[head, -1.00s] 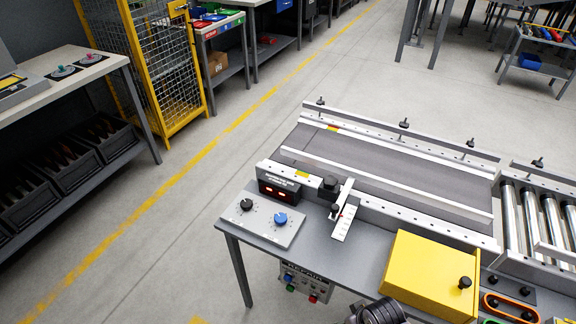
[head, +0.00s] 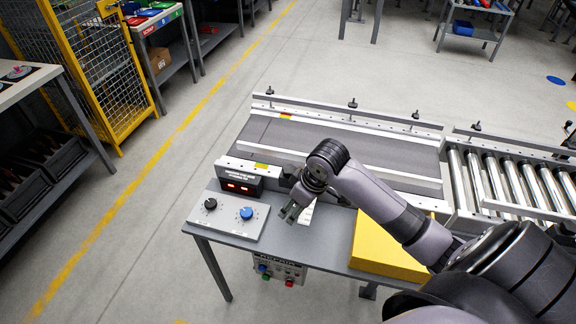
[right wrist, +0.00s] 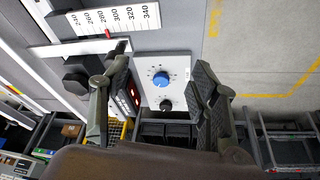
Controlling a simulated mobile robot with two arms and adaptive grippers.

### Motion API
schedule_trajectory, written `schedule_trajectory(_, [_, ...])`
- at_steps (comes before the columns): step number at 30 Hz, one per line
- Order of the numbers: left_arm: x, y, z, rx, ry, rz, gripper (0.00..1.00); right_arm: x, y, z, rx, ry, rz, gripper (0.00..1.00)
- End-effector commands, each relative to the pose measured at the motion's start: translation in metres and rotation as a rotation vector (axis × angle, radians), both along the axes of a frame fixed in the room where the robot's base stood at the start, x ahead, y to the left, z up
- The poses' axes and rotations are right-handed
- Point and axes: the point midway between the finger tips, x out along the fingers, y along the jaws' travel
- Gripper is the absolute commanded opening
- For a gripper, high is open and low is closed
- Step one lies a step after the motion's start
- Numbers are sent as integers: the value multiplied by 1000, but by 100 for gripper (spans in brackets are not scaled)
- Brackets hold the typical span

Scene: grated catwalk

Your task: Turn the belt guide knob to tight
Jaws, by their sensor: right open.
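The belt guide has a white ruler scale (right wrist: 122,18) with a red pointer (right wrist: 108,33), seen in the right wrist view. A black knob-like block (right wrist: 75,78) sits beside it at the left, partly behind a finger. In the head view my right arm covers most of this area, and only a bit of the scale (head: 307,214) shows. My right gripper (head: 291,212) is over the bench's near side, between the guide and the control panel. In the right wrist view its two fingers (right wrist: 160,65) are apart and empty. My left gripper is not in view.
A control panel (head: 228,228) carries a blue knob (head: 246,213) and a black knob (head: 210,204). A red-lit display (head: 239,187) stands behind it. A yellow box (head: 385,256) is to the right, below my arm. The conveyor belt (head: 330,145) and rollers (head: 490,180) lie behind.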

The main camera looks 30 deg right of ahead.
Motion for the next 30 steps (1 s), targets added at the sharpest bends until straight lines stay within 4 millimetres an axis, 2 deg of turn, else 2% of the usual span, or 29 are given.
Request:
schedule_trajectory(1, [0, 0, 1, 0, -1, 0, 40, 16, -17, 17, -7, -12, -9, 56])
schedule_trajectory(3, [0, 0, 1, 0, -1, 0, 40, 34, -38, 42, -5, -20, -23, 56])
schedule_trajectory(7, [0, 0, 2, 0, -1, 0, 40, 61, -76, 94, 15, -40, -57, 56])
schedule_trajectory(10, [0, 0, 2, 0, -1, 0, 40, 70, -94, 121, 33, -50, -77, 56])
schedule_trajectory(13, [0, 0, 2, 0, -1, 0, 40, 74, -101, 132, 44, -53, -86, 56])
schedule_trajectory(16, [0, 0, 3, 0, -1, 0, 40, 77, -101, 129, 49, -53, -86, 56])
schedule_trajectory(20, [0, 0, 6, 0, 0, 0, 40, 83, -98, 111, 49, -52, -86, 56])
schedule_trajectory(30, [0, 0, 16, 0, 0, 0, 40, 111, -90, 43, 51, -51, -88, 56])
